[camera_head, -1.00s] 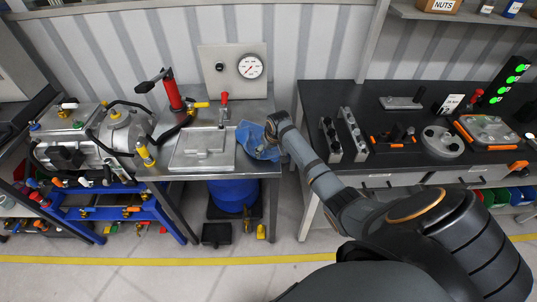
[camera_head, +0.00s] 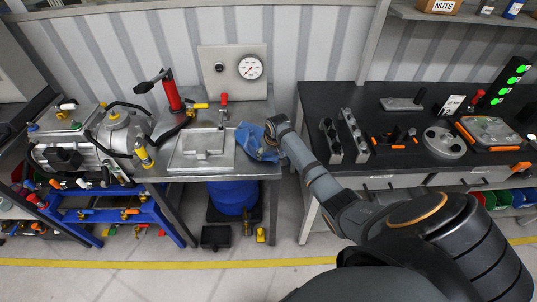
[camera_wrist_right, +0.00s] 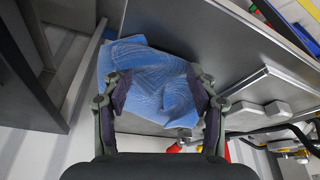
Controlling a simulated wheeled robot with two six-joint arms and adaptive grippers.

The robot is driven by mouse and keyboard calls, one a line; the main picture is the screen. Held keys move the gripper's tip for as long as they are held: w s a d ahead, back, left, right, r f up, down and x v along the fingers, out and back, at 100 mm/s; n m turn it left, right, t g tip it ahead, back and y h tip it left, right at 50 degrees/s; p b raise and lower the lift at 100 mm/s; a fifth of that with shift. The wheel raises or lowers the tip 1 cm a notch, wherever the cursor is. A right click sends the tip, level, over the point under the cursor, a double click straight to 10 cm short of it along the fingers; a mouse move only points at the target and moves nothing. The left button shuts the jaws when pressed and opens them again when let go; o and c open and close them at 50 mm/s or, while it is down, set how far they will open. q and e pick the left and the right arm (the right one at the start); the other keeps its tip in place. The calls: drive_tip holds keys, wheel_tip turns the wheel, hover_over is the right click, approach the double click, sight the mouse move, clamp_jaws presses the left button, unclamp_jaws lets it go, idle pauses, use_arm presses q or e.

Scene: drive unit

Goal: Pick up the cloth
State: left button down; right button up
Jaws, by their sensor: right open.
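The blue cloth (camera_head: 254,140) lies crumpled on the right side of the steel bench (camera_head: 262,172), by its edge. In the right wrist view the cloth (camera_wrist_right: 150,75) lies between and beyond the fingers. My right gripper (camera_wrist_right: 160,95) is open, with one finger on each side of the cloth; I cannot tell whether they touch it. In the head view my right arm reaches in from the right, and the right gripper (camera_head: 268,142) is at the cloth's right side, mostly hidden by its own wrist. My left gripper is not in view.
A square metal plate with a handle (camera_head: 203,148) lies left of the cloth. A red-handled valve (camera_head: 224,108) and a gauge panel (camera_head: 235,75) stand behind it. A black workbench (camera_head: 400,165) with parts stands to the right, across a narrow gap. A blue drum (camera_head: 232,195) is below.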

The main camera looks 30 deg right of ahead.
clamp_jaws()
idle(0.5)
drive_tip(key=shift+r, duration=0.1)
wheel_tip(320, 180, up, 12)
drive_tip(key=p, duration=0.9)
wheel_tip(320, 180, up, 9)
idle(0.4)
